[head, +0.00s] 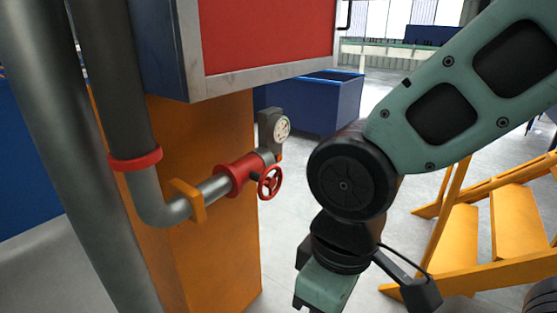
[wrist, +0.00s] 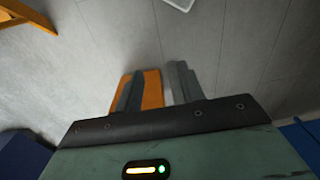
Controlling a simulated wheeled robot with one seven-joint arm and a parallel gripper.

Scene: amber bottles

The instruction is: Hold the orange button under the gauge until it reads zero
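The round white-faced gauge (head: 282,128) sits on a dark grey block at the end of the pipe, in the middle of the head view. A small orange piece (head: 280,156) shows just below it, probably the button; it is too small to make out clearly. My gripper's body hangs low and to the right of the gauge in the head view, well apart from it, with its fingertips out of that frame. In the wrist view my gripper (wrist: 158,88) has two grey fingers apart with a gap between them, holding nothing. I cannot read the gauge's needle.
A red valve with a red handwheel (head: 270,181) is on the pipe left of the gauge. An orange pillar (head: 215,250) stands behind the pipe, under a red-faced cabinet (head: 265,35). Yellow steps (head: 520,215) stand at right, a blue bin (head: 340,103) behind. Grey floor lies between.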

